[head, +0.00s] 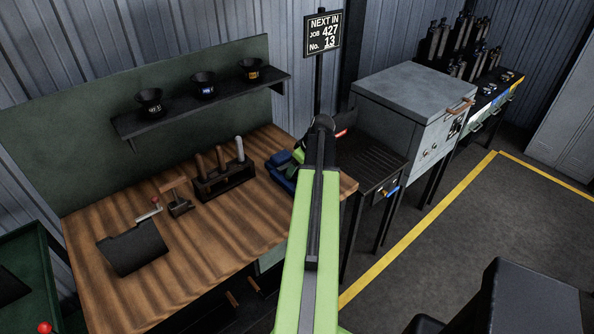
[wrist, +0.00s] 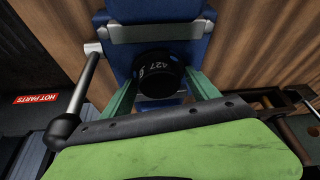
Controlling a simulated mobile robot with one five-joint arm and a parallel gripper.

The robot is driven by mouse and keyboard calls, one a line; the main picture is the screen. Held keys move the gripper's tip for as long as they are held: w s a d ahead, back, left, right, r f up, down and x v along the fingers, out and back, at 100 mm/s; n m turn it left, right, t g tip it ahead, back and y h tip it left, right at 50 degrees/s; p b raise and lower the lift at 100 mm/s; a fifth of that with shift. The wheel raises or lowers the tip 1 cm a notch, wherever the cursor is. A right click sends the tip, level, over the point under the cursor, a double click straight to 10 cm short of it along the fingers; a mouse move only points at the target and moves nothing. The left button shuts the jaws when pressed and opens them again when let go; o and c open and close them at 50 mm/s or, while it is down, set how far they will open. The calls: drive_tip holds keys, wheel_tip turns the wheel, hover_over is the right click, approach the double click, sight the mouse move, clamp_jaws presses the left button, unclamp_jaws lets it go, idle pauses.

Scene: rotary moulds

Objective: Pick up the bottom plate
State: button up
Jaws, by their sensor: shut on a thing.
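In the wrist view my gripper (wrist: 162,82) has its two green fingers on either side of a black round piece (wrist: 158,74) with 427 on its top face, which I take to be the bottom plate. The fingers are shut on it. The piece sits over the blue vise (wrist: 168,15), between its blue parts; I cannot tell whether it rests there or is lifted. In the head view the blue vise (head: 281,172) shows at the bench's right end, and my arm hides most of the gripper and the piece.
The wooden bench (head: 215,235) holds a rack of handled tools (head: 222,178), a small clamp (head: 177,197) and a dark plate (head: 133,248). A shelf (head: 200,108) carries several black funnels. A sign (head: 322,33) reads job 427, No. 13. A grey oven (head: 415,100) stands right.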

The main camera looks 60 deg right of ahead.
wheel_tip(320, 180, up, 10)
drive_tip(key=p, duration=1)
drive_tip(key=shift+w+a+f, duration=0.15)
drive_tip(key=shift+w+a, duration=0.05)
drive_tip(key=shift+a, duration=0.05)
drive_tip(key=w+a+f+b, duration=0.2)
drive_tip(key=w+a+b, duration=0.1)
drive_tip(key=w+a, duration=0.2)
drive_tip(key=w+a+f+m+b, duration=0.1)
drive_tip(key=w+a+f+b, duration=0.2)
drive_tip(key=a, duration=0.6)
drive_tip(key=shift+w+f+h, duration=0.25)
drive_tip(key=shift+w+h, duration=0.05)
drive_tip(key=shift+w, duration=0.55)
